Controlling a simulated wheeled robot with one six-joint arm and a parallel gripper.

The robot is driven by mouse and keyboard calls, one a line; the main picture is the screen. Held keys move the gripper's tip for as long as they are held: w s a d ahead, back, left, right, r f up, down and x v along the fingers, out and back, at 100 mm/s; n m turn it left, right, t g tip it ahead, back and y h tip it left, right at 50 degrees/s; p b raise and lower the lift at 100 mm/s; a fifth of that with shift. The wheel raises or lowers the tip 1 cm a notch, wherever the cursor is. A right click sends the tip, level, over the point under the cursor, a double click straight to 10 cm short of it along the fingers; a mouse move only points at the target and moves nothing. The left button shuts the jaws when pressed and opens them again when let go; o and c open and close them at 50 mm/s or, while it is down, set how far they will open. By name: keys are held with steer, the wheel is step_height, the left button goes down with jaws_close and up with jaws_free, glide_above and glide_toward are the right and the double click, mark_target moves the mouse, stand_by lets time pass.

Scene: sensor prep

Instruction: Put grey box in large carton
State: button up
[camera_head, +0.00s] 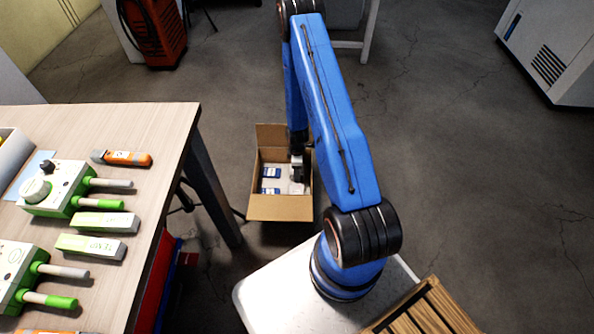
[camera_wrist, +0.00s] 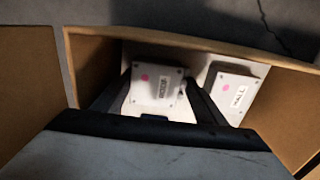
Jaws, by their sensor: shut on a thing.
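The large carton (camera_head: 281,208) stands open on the floor between the table and my arm, its flaps spread. It also shows in the wrist view (camera_wrist: 190,40), with its walls around my fingers. My gripper (camera_wrist: 157,82) reaches down into the carton and is shut on a light grey box (camera_wrist: 150,80) with a pink dot and a dark label. A second light grey box (camera_wrist: 230,92) with a pink dot and label lies to its right inside the carton. In the head view my gripper (camera_head: 298,172) partly hides the carton's inside. I cannot tell whether the held box touches the bottom.
Blue-and-white items (camera_head: 270,173) lie in the left of the carton. The wooden table (camera_head: 150,125) at left holds green-and-white devices, green-and-white boxes (camera_head: 90,247) and an orange-handled tool (camera_head: 128,158). A slatted wooden crate (camera_head: 430,310) is at front right.

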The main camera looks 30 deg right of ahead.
steer(key=o, duration=0.8)
steer(key=shift+f, duration=0.1)
steer(key=shift+o, duration=0.2)
steer(key=w+a+r+m+t, duration=0.1)
steer(key=a+r, duration=0.1)
steer(key=r, duration=1.4)
steer(key=a+r+m, duration=0.1)
steer(key=a+r, duration=0.1)
steer(key=r, duration=1.3)
steer(key=s+a+r+m+t, duration=0.1)
steer(key=s+a+r+m, duration=0.15)
steer(key=r, duration=0.65)
steer(key=s+a+r+m, duration=0.1)
steer(key=s+a+r, duration=0.15)
steer(key=r, duration=0.65)
steer(key=s+a+r+m+t, duration=0.1)
steer(key=s+a+r+m, duration=0.1)
steer(key=s+r, duration=0.3)
steer(key=s+a+r+m+t, duration=0.1)
steer(key=s+a+r, duration=0.2)
steer(key=s, duration=0.9)
steer(key=s+a+r+m, duration=0.2)
steer(key=s+r, duration=0.7)
steer(key=shift+s+a+r+m+t, duration=0.25)
steer(key=shift+m+t, duration=0.1)
steer(key=shift+t, duration=0.05)
